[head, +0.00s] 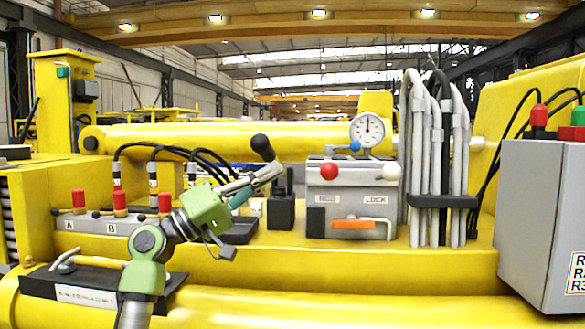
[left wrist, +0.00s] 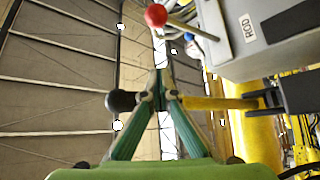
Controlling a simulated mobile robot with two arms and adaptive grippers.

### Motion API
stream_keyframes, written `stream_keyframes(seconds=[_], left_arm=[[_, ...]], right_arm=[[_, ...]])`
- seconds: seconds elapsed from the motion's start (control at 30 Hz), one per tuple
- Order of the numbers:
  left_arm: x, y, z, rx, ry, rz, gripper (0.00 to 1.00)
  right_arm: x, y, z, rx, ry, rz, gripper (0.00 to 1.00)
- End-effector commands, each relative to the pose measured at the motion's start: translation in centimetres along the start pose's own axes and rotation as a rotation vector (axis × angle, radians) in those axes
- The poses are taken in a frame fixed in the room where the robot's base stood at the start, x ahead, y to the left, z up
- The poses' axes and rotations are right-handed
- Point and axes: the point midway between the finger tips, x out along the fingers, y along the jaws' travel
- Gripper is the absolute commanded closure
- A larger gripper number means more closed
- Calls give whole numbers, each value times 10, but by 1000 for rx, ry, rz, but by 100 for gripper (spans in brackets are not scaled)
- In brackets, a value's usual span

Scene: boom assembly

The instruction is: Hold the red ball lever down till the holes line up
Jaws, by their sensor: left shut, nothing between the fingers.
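The red ball lever (head: 327,170) stands on the front of a grey box (head: 350,185), above a "ROD" label. In the left wrist view its red ball (left wrist: 155,15) is at the top, on a thin rod running back to the box. My left gripper (head: 277,168) is shut and empty, left of the red ball and apart from it. In the left wrist view its fingertips (left wrist: 158,92) overlap a black-knobbed yellow bar (left wrist: 200,103); I cannot tell whether they touch it. No holes can be made out. My right gripper is not in view.
A white ball (head: 391,171) and a blue ball (head: 355,147) are close to the red one. A gauge (head: 367,130) stands behind. Grey hoses (head: 430,160) rise to the right. A black knob (head: 262,148) is beside my left fingers. An orange handle (head: 352,225) is lower down.

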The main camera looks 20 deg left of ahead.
Motion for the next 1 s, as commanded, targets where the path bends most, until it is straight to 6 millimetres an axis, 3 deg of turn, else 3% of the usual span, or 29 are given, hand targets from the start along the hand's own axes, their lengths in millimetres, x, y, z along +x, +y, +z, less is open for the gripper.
stream_keyframes(seconds=[0.3,0.47,0.7,1.0], left_arm=[[65,6,-4,-3,0,4,100],[100,6,-3,-1,-1,2,100],[84,2,27,0,0,-1,100],[79,1,38,1,1,1,100]], right_arm=[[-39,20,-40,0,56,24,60],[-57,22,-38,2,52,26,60],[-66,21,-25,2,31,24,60],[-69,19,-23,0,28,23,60]])
